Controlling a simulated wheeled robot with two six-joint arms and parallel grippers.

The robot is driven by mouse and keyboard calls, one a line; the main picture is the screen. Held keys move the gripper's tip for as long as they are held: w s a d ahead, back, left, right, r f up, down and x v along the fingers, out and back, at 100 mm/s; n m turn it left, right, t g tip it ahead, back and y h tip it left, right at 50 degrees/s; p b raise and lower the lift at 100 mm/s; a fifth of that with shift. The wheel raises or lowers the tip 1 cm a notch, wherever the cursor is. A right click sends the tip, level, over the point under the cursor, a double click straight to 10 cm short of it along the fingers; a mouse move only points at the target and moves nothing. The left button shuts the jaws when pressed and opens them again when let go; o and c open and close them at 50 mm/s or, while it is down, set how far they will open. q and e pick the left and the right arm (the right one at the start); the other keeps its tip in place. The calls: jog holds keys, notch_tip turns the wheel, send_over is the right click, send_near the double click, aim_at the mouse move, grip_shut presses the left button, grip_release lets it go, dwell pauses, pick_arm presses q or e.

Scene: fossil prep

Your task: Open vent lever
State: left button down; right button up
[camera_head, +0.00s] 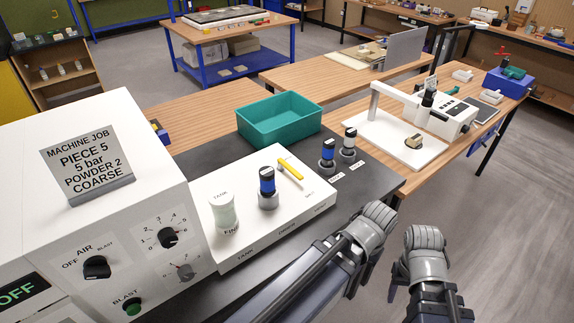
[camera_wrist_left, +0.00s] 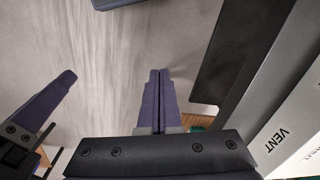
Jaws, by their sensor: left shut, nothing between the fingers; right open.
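The yellow vent lever (camera_head: 290,168) lies on top of the white control box (camera_head: 262,235), near its right end, above the printed word VENT. In the left wrist view the VENT label (camera_wrist_left: 281,140) shows on the box front at the right edge, but the lever is not visible there. My left gripper (camera_wrist_left: 160,72) is shut and empty, over the floor in front of the bench. My right gripper (camera_head: 425,239) is right of the left arm, over the floor and apart from the box. It is open and holds nothing visible; its fingers are hard to make out in the head view.
A white canister (camera_head: 223,212) and a blue-banded bottle (camera_head: 267,187) stand on the box left of the lever. Two more bottles (camera_head: 327,157) (camera_head: 349,145) stand behind it on the dark mat. A teal bin (camera_head: 279,119) is behind. A machine cabinet (camera_head: 75,220) fills the left.

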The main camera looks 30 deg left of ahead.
pick_arm(q)
jog(key=w+a+r+n+t+h+p, duration=0.15)
jog(key=w+a+r+n+p, duration=0.35)
jog(key=a+r+n+p, duration=0.5)
jog(key=w+a+r+n+t+h+p, duration=0.15)
jog(key=w+a+r+n+p, duration=0.45)
jog(key=a+n, duration=0.8)
jog(key=n+t+p, duration=0.1)
jog(key=n+p, duration=0.1)
jog(key=n, duration=0.7)
send_near(290, 172)
notch_tip(290, 172, up, 4)
jog(key=s, duration=0.3)
jog(key=shift+w+d+f+y, duration=0.1)
jog(key=shift+d+f+y, duration=0.1)
jog(key=shift+d+y, duration=0.1)
jog(key=shift+f, duration=0.1)
jog(key=b+x, duration=0.9)
jog(key=x, duration=0.1)
jog(key=shift+w+b, duration=0.15)
jog(key=shift+b, duration=0.15)
jog(key=shift+a, duration=0.1)
